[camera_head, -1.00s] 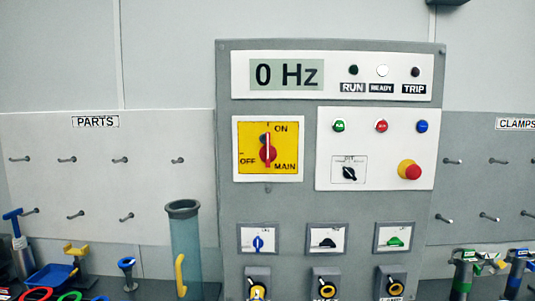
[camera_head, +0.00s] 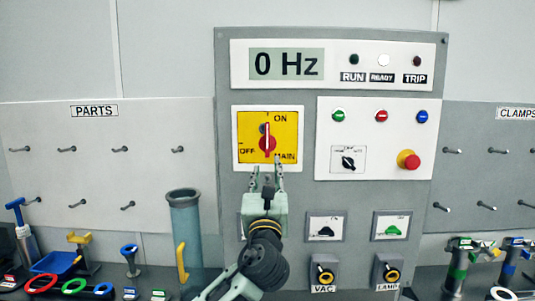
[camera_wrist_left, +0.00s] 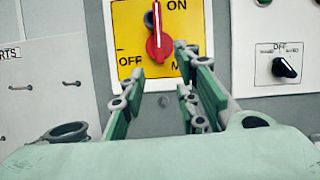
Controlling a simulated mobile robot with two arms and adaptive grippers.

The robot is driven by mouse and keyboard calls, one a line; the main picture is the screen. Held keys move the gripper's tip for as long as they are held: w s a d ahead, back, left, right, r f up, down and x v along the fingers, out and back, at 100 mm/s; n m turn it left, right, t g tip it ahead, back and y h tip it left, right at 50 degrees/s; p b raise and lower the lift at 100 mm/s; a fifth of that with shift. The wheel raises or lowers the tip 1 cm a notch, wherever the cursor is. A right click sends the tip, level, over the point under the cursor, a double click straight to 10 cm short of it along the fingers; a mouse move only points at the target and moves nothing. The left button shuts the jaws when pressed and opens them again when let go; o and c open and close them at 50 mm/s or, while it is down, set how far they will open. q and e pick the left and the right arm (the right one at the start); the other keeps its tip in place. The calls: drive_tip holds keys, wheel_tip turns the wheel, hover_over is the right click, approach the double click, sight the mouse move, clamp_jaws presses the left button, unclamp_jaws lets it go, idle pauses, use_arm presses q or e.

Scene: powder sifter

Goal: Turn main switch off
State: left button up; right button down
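The main switch (camera_head: 267,143) is a red rotary handle on a yellow plate (camera_head: 285,126) marked ON, OFF and MAIN. Its handle stands upright, pointing up toward ON. It also shows in the left wrist view (camera_wrist_left: 159,46), above and between the fingers. My left gripper (camera_head: 267,172) is just below the yellow plate, fingers pointing up and apart, with nothing between them. In the left wrist view my left gripper (camera_wrist_left: 162,75) has its fingertips near the plate's lower edge, below the red handle. A fingertip partly covers the MAIN label. My right gripper is not in view.
The grey panel (camera_head: 226,80) has a display reading 0 Hz (camera_head: 286,64). A red emergency button (camera_head: 408,160) and a black selector (camera_head: 348,162) sit right of the switch. A clear tube (camera_head: 186,240) and tools stand below left; clamps (camera_head: 458,262) stand right.

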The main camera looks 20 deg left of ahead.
sight(268, 151)
use_arm(q)
drive_tip(key=p+x, duration=0.1)
drive_tip(key=x, duration=0.2)
drive_tip(key=r+p+x, duration=0.1)
drive_tip(key=p+x, duration=0.1)
drive_tip(key=x, duration=0.1)
drive_tip(key=shift+w+r, duration=0.1)
drive_tip(key=shift+r, duration=0.1)
drive_tip(key=shift+p+x, duration=0.3)
drive_tip(key=shift+x, duration=0.45)
drive_tip(key=shift+f, duration=0.1)
clamp_jaws()
